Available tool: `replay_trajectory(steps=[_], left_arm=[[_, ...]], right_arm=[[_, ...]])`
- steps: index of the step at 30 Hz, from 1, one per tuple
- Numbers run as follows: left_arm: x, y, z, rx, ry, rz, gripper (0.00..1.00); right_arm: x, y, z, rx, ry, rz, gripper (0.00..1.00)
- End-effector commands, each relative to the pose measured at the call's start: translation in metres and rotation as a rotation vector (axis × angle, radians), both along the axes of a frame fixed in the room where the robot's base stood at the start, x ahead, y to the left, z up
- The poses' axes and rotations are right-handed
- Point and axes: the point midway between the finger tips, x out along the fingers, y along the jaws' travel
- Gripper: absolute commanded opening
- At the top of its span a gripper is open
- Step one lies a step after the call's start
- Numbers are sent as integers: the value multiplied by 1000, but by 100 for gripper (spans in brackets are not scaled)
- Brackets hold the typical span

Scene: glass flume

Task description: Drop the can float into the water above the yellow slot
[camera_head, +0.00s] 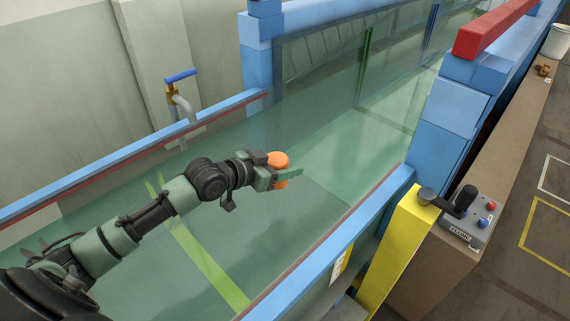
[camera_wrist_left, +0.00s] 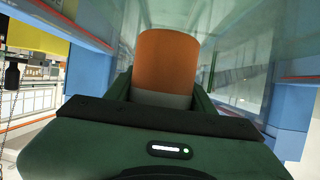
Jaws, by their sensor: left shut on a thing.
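My left gripper (camera_head: 284,176) is shut on the can float (camera_head: 279,160), an orange cylinder. It holds the float over the water (camera_head: 310,215) inside the glass flume. In the left wrist view the float (camera_wrist_left: 167,62) stands between the fingers, orange with a pale band near the gripper (camera_wrist_left: 162,105). A yellow-green stripe (camera_head: 205,260) crosses the flume to the left of and nearer than the float; this may be the yellow slot. My right gripper is not in view.
Blue rails (camera_head: 330,255) with red edging run along both flume sides. A yellow post (camera_head: 398,250) and a control box (camera_head: 470,215) with lever and buttons stand on the right. A blue-handled tap (camera_head: 181,76) is behind the far rail. A red beam (camera_head: 492,28) sits upper right.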

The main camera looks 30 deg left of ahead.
Motion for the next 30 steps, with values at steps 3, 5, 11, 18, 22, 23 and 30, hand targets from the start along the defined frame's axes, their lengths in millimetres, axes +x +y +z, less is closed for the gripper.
replay_trajectory(steps=[3, 5, 11, 18, 22, 23, 30], left_arm=[[0, 0, 1, 0, -1, 0, 64], [0, 0, 1, 0, -1, 0, 79], [0, 0, 1, 0, -1, 0, 79], [-9, 5, 1, 4, 1, 0, 79], [-28, 12, 8, 7, 1, -2, 79], [-33, 15, 10, 7, 1, 0, 79], [-59, 27, 25, 3, 0, 1, 79]], right_arm=[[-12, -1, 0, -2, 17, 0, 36], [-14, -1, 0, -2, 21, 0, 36], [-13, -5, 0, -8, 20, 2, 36], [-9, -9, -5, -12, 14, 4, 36], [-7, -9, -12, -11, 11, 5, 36], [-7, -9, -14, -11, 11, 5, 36], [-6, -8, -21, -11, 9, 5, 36]])
